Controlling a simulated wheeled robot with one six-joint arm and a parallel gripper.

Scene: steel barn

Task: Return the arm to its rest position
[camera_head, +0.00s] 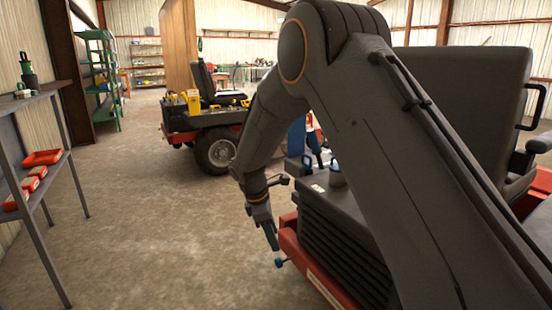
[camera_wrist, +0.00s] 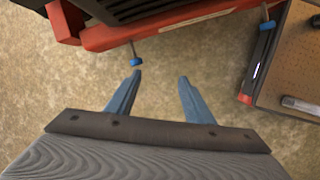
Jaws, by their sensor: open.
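My arm (camera_head: 385,150) reaches out across the right half of the head view and bends down at its far end. My gripper (camera_head: 270,236) hangs low beside the red machine (camera_head: 308,272). In the wrist view my gripper (camera_wrist: 160,76) has its two blue fingers spread apart. My arm hides part of the machine.
A grey shelf (camera_head: 22,180) with red trays (camera_head: 42,158) stands at the left. A red vehicle (camera_head: 205,125) with a black seat is farther back, and a green rack (camera_head: 100,75) stands behind left. A brown board (camera_wrist: 290,70) lies at the wrist view's right. Concrete floor (camera_head: 135,225) is clear between.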

